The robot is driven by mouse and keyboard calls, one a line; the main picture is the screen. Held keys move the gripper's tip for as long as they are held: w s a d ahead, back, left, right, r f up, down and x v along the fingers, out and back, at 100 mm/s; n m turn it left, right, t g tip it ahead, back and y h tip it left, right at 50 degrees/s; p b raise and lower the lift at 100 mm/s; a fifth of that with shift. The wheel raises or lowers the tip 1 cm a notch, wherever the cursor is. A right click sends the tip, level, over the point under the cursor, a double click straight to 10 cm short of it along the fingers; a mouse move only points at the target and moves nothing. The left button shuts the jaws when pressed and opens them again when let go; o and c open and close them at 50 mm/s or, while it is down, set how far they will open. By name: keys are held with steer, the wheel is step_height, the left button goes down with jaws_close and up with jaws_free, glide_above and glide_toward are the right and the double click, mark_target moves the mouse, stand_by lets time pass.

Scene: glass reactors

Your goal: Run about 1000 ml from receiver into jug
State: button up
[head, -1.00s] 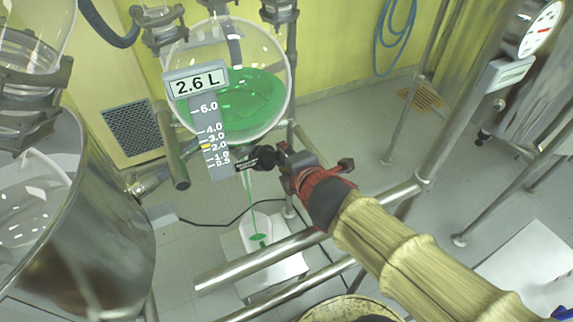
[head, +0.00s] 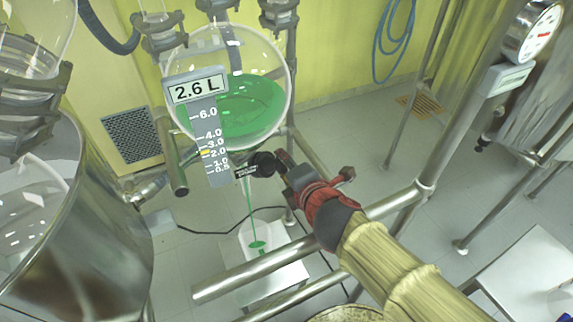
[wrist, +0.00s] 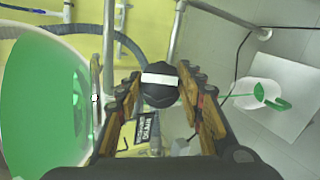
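The receiver (head: 268,60) is a round glass vessel with green liquid (head: 245,108) in it; its display (head: 197,89) reads 2.6 L. Below it is the drain valve with a black knob (head: 264,163), also central in the wrist view (wrist: 159,86). A thin green stream (head: 250,210) falls from the outlet into the clear jug (head: 268,232), which holds a little green liquid; the jug also shows in the wrist view (wrist: 245,90). My gripper (wrist: 160,92) has its fingers spread on either side of the knob and looks open; contact is hard to judge.
The jug stands on a white platform (head: 285,275) on the floor. Steel rails (head: 250,270) cross in front of it, below my arm. A steel vessel (head: 100,240) stands left. A pressure gauge (head: 535,28) and frame posts are at the right.

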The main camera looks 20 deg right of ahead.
steer(key=o, duration=0.4)
steer(key=shift+s, duration=0.1)
steer(key=shift+v, duration=5.95)
